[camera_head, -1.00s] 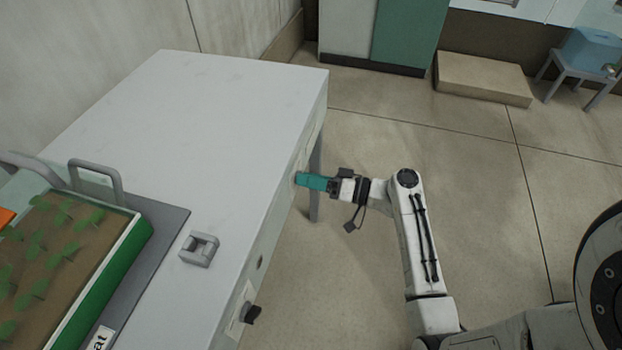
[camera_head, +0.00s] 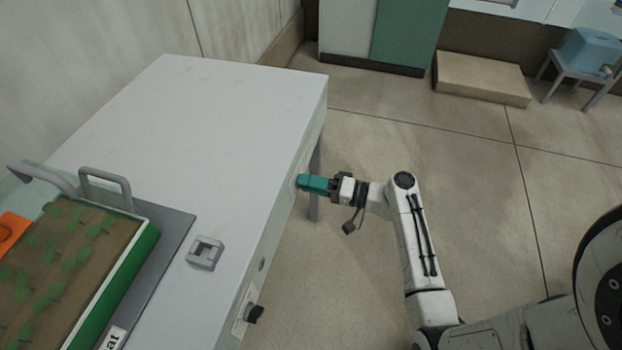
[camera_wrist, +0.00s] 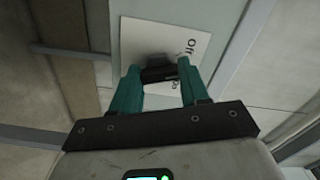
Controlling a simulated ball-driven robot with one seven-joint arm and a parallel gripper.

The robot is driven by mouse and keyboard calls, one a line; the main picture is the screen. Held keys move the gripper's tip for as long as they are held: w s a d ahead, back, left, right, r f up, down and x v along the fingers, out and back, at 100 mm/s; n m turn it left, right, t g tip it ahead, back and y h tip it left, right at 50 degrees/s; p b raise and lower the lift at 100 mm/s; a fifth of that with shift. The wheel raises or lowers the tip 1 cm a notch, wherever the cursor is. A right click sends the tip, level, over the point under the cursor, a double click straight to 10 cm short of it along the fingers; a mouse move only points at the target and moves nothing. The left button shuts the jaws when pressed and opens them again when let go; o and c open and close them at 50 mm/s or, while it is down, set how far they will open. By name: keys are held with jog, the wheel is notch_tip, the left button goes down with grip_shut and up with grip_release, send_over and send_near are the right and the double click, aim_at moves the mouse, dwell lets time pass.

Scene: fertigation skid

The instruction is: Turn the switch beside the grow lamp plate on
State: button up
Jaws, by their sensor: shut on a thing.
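A dark switch knob (camera_wrist: 158,73) sits on a white label plate (camera_wrist: 195,45) in the wrist view. The lettering "Off" shows on the plate, and more lettering is partly covered by a finger. My gripper (camera_wrist: 159,76) has its teal fingers on both sides of the knob and is shut on it. In the head view my gripper (camera_head: 300,183) is at the bench's right side face, near its far end, and hides this switch. I cannot tell the knob's exact angle. A grey plate (camera_head: 176,232) lies on the bench under a seedling tray (camera_head: 140,262).
The white bench (camera_head: 215,125) fills the left. A grey square fitting (camera_head: 205,252) stands on its top. Another dark knob (camera_head: 254,313) is on the near side face. The floor right of the bench is clear around my arm. A low box (camera_head: 483,79) lies farther back.

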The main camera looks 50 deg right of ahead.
jog(key=shift+m+p, duration=4.1)
jog(key=shift+m, duration=2.4)
jog(key=shift+f, duration=0.1)
jog(key=o, duration=1.1)
jog(key=shift+c, duration=0.2)
jog(key=v, duration=1)
jog(key=shift+s+b, duration=0.4)
jog(key=shift+d, duration=0.15)
